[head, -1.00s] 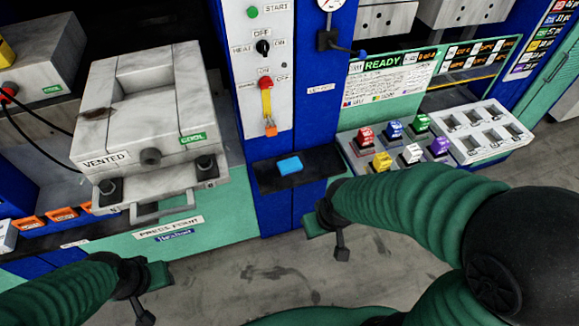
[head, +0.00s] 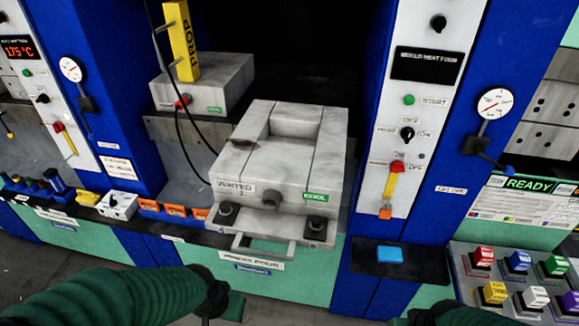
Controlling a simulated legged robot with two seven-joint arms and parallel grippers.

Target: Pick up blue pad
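The blue pad (head: 390,254), a small light-blue block, lies flat on a black shelf (head: 364,267) at the foot of the white control panel, right of centre in the head view. My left gripper (head: 232,308) is at the bottom edge, left of the pad and well apart from it. Its fingers are mostly cut off or hidden. Only a dark part of my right gripper (head: 440,314) shows at the bottom edge, below the pad and seemingly apart from it. Its fingers cannot be made out.
A grey press mould (head: 285,150) with a front handle stands left of the pad. A panel (head: 425,110) with switches and a yellow-red lever rises above the shelf. A tray (head: 468,270) of coloured blocks, one darker blue, is at right.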

